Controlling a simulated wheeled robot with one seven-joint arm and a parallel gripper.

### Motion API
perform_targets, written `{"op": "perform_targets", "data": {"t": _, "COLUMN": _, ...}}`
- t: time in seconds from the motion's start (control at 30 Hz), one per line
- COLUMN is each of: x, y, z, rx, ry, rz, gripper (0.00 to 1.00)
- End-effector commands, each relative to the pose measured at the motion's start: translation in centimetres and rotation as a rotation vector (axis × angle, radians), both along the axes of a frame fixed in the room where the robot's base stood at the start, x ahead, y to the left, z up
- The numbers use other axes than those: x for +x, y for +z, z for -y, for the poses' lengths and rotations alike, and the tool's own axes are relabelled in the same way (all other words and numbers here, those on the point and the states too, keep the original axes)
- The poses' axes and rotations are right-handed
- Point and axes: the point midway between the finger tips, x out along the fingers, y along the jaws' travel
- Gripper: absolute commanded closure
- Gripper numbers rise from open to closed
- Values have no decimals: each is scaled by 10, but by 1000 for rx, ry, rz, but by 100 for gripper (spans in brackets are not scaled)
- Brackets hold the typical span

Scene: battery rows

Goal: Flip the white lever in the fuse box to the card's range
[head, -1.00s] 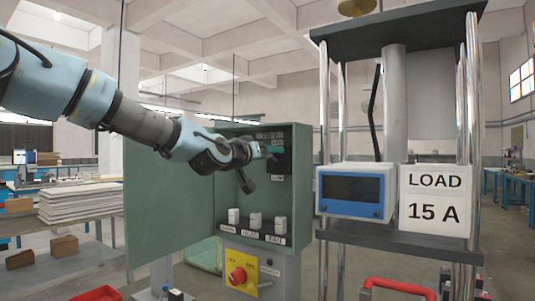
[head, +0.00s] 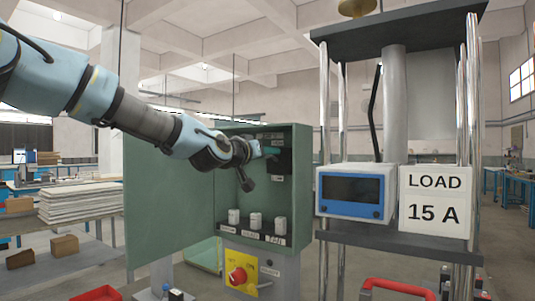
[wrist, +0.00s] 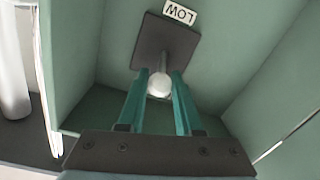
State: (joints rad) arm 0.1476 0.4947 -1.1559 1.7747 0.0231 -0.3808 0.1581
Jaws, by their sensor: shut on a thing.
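The green fuse box (head: 303,190) stands open in the head view, its door swung out to the left. My gripper (head: 272,151) reaches into its upper part. In the wrist view my gripper's teal fingers (wrist: 159,92) are shut on the white lever (wrist: 159,84), one on each side of its round tip. The lever stands out from a dark plate (wrist: 150,40). The lever is hard to make out in the head view. The card (head: 434,200) reads LOAD 15 A.
Several white blocks (head: 255,221) stand on a labelled ledge low in the box. Below is a yellow panel with a red knob (head: 238,276). A blue-framed display (head: 355,191) stands right of the box on a rack with metal posts. The box walls closely surround my gripper.

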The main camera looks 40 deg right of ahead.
Motion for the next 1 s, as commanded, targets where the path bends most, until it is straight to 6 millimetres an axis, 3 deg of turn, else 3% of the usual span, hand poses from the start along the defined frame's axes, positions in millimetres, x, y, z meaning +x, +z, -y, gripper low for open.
{"op": "perform_targets", "data": {"t": 0.07, "x": -1, "y": 8, "z": 1, "rx": 43, "ry": -1, "rz": -7, "gripper": 100}}
{"op": "perform_targets", "data": {"t": 0.53, "x": 1, "y": 6, "z": 3, "rx": 115, "ry": 1, "rz": -31, "gripper": 100}}
{"op": "perform_targets", "data": {"t": 0.57, "x": 1, "y": 6, "z": 3, "rx": 115, "ry": 1, "rz": -31, "gripper": 63}}
{"op": "perform_targets", "data": {"t": 0.8, "x": 1, "y": 6, "z": 3, "rx": 115, "ry": 1, "rz": -30, "gripper": 36}}
{"op": "perform_targets", "data": {"t": 1.0, "x": 1, "y": 6, "z": 3, "rx": 115, "ry": 1, "rz": -30, "gripper": 36}}
